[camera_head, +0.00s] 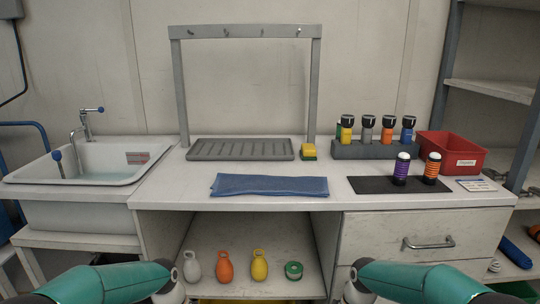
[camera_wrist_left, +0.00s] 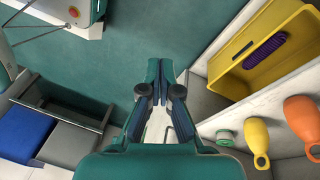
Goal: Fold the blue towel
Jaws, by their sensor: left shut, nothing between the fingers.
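The blue towel (camera_head: 268,186) lies flat on the white counter near its front edge, left of the dark mat. It is a long strip running left to right; how many layers it has is hard to tell. Neither gripper touches it. My left gripper (camera_wrist_left: 160,78) shows in the left wrist view, its fingers shut and empty, low in front of the shelf unit and away from the towel. In the head view only my teal arms show at the bottom edge, below the counter. My right gripper cannot be made out there.
A grey ribbed tray (camera_head: 240,149) and a yellow sponge (camera_head: 309,151) lie behind the towel. To the right are a dark mat (camera_head: 375,185) with two bottles, and a red bin (camera_head: 452,153). A sink (camera_head: 88,165) stands left. A yellow crate (camera_wrist_left: 262,55) shows in the left wrist view.

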